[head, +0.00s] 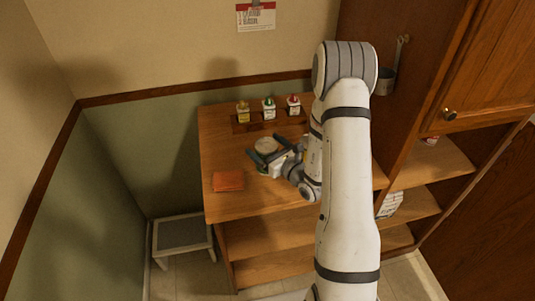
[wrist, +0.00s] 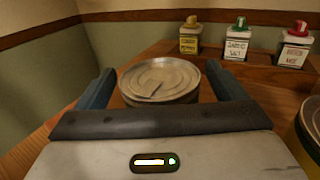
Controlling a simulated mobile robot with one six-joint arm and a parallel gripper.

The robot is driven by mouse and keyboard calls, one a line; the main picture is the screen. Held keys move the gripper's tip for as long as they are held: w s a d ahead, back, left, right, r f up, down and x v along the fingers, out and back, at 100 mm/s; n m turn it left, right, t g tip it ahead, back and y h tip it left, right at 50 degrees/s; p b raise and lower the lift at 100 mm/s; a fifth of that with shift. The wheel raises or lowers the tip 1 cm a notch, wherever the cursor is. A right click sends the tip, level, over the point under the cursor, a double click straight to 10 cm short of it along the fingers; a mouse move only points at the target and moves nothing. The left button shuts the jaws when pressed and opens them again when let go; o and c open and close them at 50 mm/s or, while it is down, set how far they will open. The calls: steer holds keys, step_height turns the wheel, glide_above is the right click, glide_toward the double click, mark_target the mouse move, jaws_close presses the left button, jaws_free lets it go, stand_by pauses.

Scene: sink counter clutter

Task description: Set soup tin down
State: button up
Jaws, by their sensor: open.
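The soup tin (head: 265,144) stands upright on the wooden counter (head: 222,150), its round metal lid showing. In the wrist view the tin (wrist: 160,80) sits between the two fingers, with a gap on each side. My gripper (head: 264,147) is open around the tin, and it also shows in the wrist view (wrist: 160,72). The lower part of the tin is hidden by my gripper's body.
Several labelled bottles with coloured caps stand in a wooden rack (head: 252,126) at the back. An orange-red cloth or pad (head: 228,181) lies at the front left. Part of a yellowish container (wrist: 309,138) shows close at the right edge of the wrist view.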

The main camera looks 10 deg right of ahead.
steer(key=shift+c, duration=0.2)
steer(key=c, duration=1.3)
steer(key=shift+c, duration=0.9)
steer(key=shift+r, duration=0.1)
